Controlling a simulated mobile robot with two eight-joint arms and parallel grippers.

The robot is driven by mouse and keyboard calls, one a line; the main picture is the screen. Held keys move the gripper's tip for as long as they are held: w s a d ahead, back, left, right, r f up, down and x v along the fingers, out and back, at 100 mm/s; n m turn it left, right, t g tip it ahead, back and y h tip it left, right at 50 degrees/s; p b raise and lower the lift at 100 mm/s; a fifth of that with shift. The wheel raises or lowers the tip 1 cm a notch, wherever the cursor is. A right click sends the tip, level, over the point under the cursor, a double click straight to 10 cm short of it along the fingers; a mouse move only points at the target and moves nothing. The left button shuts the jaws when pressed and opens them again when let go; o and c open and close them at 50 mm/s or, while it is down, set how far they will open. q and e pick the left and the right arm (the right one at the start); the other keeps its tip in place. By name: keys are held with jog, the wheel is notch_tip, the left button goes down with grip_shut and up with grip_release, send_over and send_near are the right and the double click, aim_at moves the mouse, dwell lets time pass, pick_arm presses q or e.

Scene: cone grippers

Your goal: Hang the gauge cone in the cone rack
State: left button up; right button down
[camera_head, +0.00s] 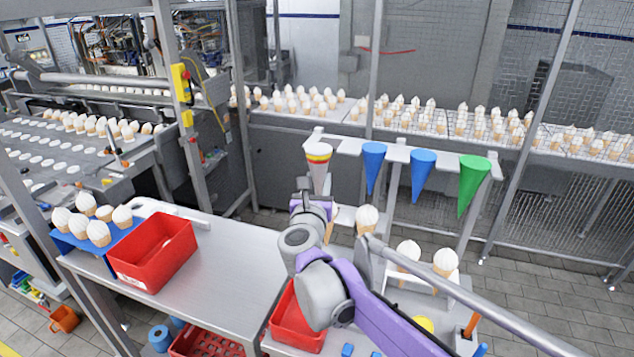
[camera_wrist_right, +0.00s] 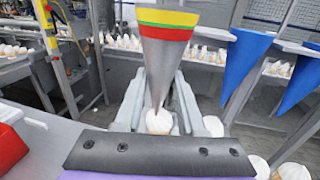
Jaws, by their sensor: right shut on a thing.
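The gauge cone (camera_head: 318,168) is grey metal with yellow and red bands near its wide top, and a green line shows in the wrist view (camera_wrist_right: 166,50). It points tip down, roughly upright. My right gripper (camera_head: 316,200) is shut on its lower part; both fingers flank it in the wrist view (camera_wrist_right: 159,100). The cone rack (camera_head: 398,153) is a pale bar with slots, holding two blue cones (camera_head: 373,165) (camera_head: 422,172) and a green cone (camera_head: 472,182). The gauge cone is at the rack's left end; I cannot tell whether it touches the rack. My left gripper is not in view.
Ice-cream cones (camera_head: 367,217) stand below the rack, close to my right arm. A red bin (camera_head: 152,252) and a blue holder with several cones (camera_head: 72,241) sit on the left of the metal table (camera_head: 225,270). The table's middle is clear.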

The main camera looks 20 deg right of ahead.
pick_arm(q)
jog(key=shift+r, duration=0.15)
pick_arm(e)
jog(key=shift+w+d, duration=0.15)
dwell(0.5)
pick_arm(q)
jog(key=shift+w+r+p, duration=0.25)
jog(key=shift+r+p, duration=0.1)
pick_arm(e)
jog(key=shift+d+x, duration=0.15)
jog(key=shift+x, duration=0.6)
jog(key=shift+d+x, duration=0.15)
jog(key=shift+x, duration=0.6)
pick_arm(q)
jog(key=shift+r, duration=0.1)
pick_arm(e)
jog(key=shift+d, duration=0.1)
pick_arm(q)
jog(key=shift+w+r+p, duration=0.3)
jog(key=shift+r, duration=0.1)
pick_arm(e)
jog(key=shift+d+x, duration=0.15)
jog(key=shift+x, duration=0.75)
jog(key=shift+d+x, duration=0.15)
jog(key=shift+x, duration=0.75)
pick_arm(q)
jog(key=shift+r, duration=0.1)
pick_arm(e)
jog(key=shift+f, duration=0.6)
